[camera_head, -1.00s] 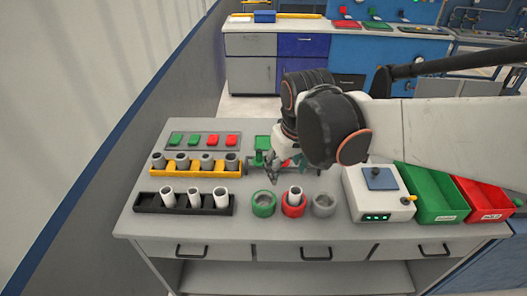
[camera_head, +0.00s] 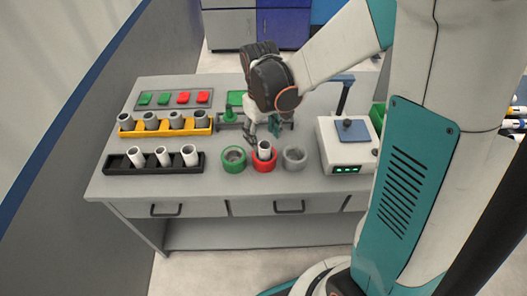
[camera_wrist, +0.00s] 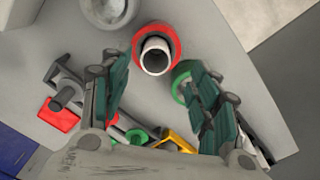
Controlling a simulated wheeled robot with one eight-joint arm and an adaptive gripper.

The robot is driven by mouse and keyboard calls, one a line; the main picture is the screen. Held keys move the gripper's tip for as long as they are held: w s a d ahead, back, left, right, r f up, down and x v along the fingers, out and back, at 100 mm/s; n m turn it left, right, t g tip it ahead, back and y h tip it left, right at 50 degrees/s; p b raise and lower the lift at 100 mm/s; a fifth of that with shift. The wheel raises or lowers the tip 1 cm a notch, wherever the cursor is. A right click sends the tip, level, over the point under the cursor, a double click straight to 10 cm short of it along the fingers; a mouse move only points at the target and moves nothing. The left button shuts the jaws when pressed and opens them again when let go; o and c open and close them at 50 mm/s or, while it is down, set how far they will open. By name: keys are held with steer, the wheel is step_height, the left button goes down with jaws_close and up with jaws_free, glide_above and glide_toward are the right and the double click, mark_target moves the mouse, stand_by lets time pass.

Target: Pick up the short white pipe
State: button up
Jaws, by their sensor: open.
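A white pipe (camera_head: 264,149) stands in the red ring holder (camera_head: 264,165) on the workbench. In the wrist view the white pipe (camera_wrist: 155,65) shows end-on inside the red ring, beyond my fingertips and roughly between them. My gripper (camera_head: 264,131) is open and empty, just behind and above this pipe, with a gap I cannot judge exactly. It also shows in the wrist view (camera_wrist: 158,68) with both fingers spread apart. Three more white pipes (camera_head: 162,157) lean in the black rack (camera_head: 181,170) at the left. Which pipe is the short one I cannot tell for sure.
A green ring (camera_head: 233,167) and a grey ring (camera_head: 294,165) flank the red one closely. A yellow rack (camera_head: 165,132) holds several grey pipes. A white box with a blue plate (camera_head: 350,151) stands to the right. The bench front strip is clear.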

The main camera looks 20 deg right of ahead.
mark_target(264, 145)
steer(key=f+b, duration=0.1)
steer(key=f, duration=0.1)
steer(key=f+b, duration=0.1)
steer(key=f, duration=0.2)
steer(key=f+b, duration=0.1)
steer(key=f, duration=0.1)
steer(key=shift+w+d+f, duration=0.25)
steer(key=shift+w+d, duration=0.05)
steer(key=c, duration=1.1)
steer(key=shift+r, duration=0.1)
steer(key=shift+c, duration=0.2)
